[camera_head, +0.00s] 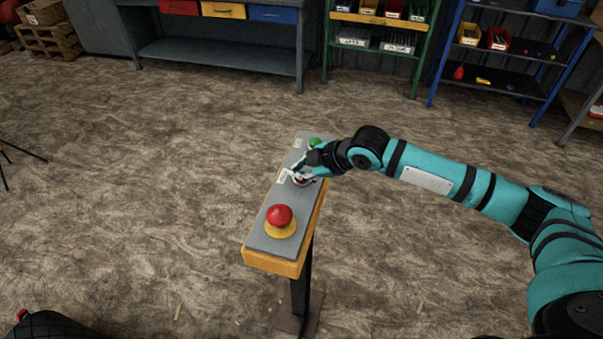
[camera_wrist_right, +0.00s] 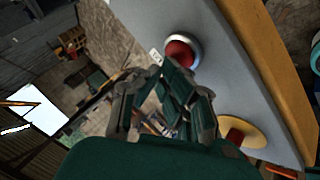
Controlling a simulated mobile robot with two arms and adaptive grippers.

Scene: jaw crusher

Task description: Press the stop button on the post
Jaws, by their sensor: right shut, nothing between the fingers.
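The post's control box (camera_head: 262,242) has a grey top and yellow sides. A flat red button with a pale metal ring (camera_wrist_right: 179,54) sits mid-panel; in the head view it is mostly hidden under my right gripper (camera_head: 303,172). A large red mushroom button (camera_head: 279,215) on a yellow collar is at the near end. A green button (camera_head: 314,142) is at the far end. My right gripper is shut and empty, and it also shows in the wrist view (camera_wrist_right: 165,76), its tips close beside the flat red button. I cannot tell whether they touch. My left gripper is out of view.
The box stands on a dark post (camera_head: 300,293) with a base plate on the floor. A workbench (camera_head: 220,55) and shelves (camera_head: 375,45) stand well behind. The brown floor around the post is clear.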

